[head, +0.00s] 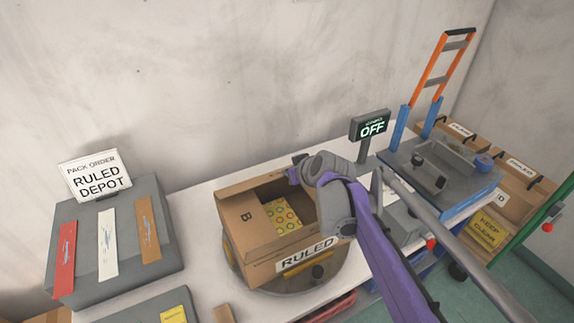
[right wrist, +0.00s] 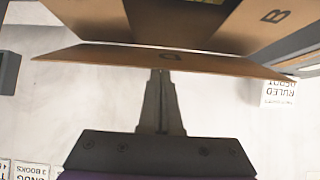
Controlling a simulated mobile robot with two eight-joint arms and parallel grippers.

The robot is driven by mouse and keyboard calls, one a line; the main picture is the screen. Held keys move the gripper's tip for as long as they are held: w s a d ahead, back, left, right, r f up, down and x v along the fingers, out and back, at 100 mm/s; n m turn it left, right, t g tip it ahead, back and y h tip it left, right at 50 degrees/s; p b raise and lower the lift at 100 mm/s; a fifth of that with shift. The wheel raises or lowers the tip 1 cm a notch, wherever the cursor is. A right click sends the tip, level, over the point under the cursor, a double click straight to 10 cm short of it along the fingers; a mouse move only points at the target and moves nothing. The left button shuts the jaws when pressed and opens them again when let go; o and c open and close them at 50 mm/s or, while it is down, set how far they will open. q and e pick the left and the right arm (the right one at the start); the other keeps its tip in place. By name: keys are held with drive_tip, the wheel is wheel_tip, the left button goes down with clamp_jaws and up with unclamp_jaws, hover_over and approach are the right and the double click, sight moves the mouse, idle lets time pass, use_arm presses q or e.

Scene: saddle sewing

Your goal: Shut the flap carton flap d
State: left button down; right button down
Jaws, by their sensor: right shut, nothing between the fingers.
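The flap carton (head: 268,257) is a brown box on a round turntable, open at the top, with a yellow dotted item (head: 283,213) inside. A flap marked B (head: 247,216) shows at its left. In the right wrist view, flap d (right wrist: 205,62) stretches across the picture before the fingers, standing out from the opening; flap B (right wrist: 268,22) is beyond it to the right. My right gripper (right wrist: 162,76) is shut and empty, its tips at the flap's edge; I cannot tell if they touch. In the head view my right arm hides the carton's right side. My left gripper is not seen.
A grey block with a "RULED DEPOT" sign (head: 96,177) and coloured strips stands at left. An "OFF" display (head: 370,125) stands behind the carton. A grey and blue fixture (head: 440,180) is at right. Bare white tabletop (head: 205,203) lies left of the carton.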

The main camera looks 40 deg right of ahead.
drive_tip(key=shift+s+f, duration=0.1)
drive_tip(key=shift+f, duration=0.05)
idle(0.6)
drive_tip(key=shift+w+d+f, duration=0.15)
drive_tip(key=shift+w, duration=0.2)
drive_tip(key=shift+w+d+f, duration=0.1)
drive_tip(key=shift+w, duration=0.25)
drive_tip(key=shift+r, duration=0.1)
